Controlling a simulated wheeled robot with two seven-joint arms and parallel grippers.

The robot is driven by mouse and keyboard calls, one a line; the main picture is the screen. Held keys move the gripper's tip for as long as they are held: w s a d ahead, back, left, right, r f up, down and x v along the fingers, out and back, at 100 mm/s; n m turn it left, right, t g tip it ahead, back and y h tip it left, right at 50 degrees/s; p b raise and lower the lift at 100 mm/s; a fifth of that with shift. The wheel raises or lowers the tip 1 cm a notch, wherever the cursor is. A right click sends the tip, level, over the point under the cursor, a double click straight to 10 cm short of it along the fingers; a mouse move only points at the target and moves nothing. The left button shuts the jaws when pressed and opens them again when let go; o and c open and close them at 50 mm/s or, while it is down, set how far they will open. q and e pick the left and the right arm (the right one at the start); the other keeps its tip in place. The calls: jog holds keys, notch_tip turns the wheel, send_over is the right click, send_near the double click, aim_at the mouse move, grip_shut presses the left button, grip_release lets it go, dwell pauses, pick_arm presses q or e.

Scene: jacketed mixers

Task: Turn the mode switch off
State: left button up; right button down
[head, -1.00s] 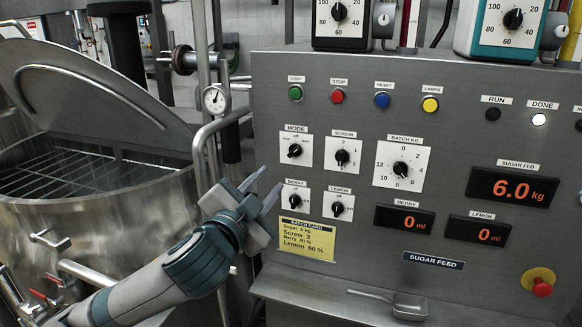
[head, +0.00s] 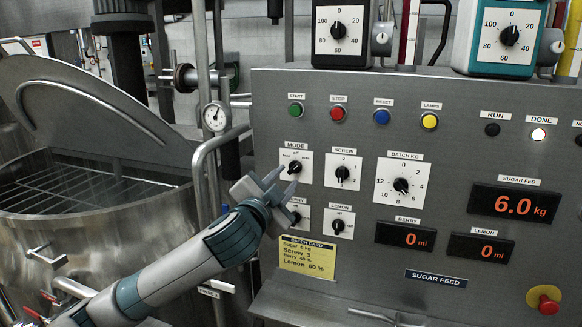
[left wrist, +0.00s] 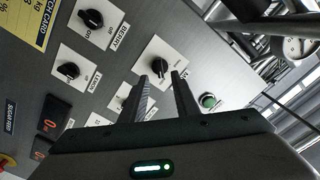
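The mode switch (head: 294,168) is a black knob on a white plate at the upper left of the grey control panel. "Off" is printed above it; I cannot tell for sure where its pointer stands. My left gripper (head: 283,180) is open, with its two fingertips just below and left of the knob in the picture. In the left wrist view the mode switch (left wrist: 160,66) is just ahead of the open, empty fingers (left wrist: 165,78). Contact is not clear. The gripper partly hides the berry knob (head: 296,217). My right gripper is not in view.
The screw knob (head: 342,173), lemon knob (head: 338,226) and batch dial (head: 401,185) are close by on the panel. Coloured buttons, with the green start button (head: 295,109) leftmost, run above. A vertical pipe and gauge (head: 215,117) stand left, beside the steel mixer (head: 100,230).

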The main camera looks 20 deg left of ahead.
aim_at(293, 170)
pick_arm(q)
jog(key=shift+w+d+p, duration=0.1)
jog(key=shift+w+p, duration=0.65)
jog(key=shift+w, duration=1.7)
grip_shut()
